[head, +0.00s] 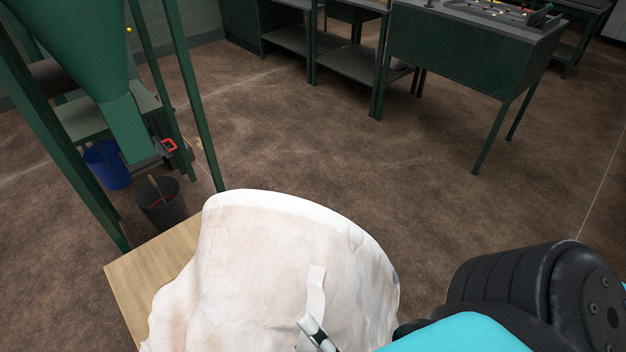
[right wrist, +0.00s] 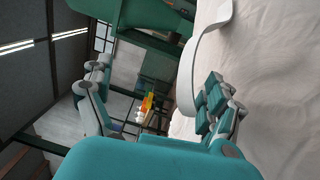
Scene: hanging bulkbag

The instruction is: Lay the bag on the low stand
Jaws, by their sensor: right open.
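The white bag (head: 270,255) fills the bottom middle of the head view, with a rounded upper edge and creased cloth. It lies over part of a light wooden top, the low stand (head: 150,270), whose left part is bare. A short white strap (head: 316,291) hangs on the bag's near face. My right gripper (head: 318,338) is at the strap's lower end, mostly cut off by the frame. In the right wrist view the right gripper (right wrist: 155,92) is open. The strap loop (right wrist: 186,85) curves beside its right-hand finger, close to the bag cloth (right wrist: 275,90). My left gripper is not in view.
A green hopper frame (head: 120,120) stands at the left, with a blue bucket (head: 107,165) and a dark bucket (head: 160,203) beneath. Green workbenches (head: 460,55) stand at the back. The brown floor (head: 330,140) between is clear.

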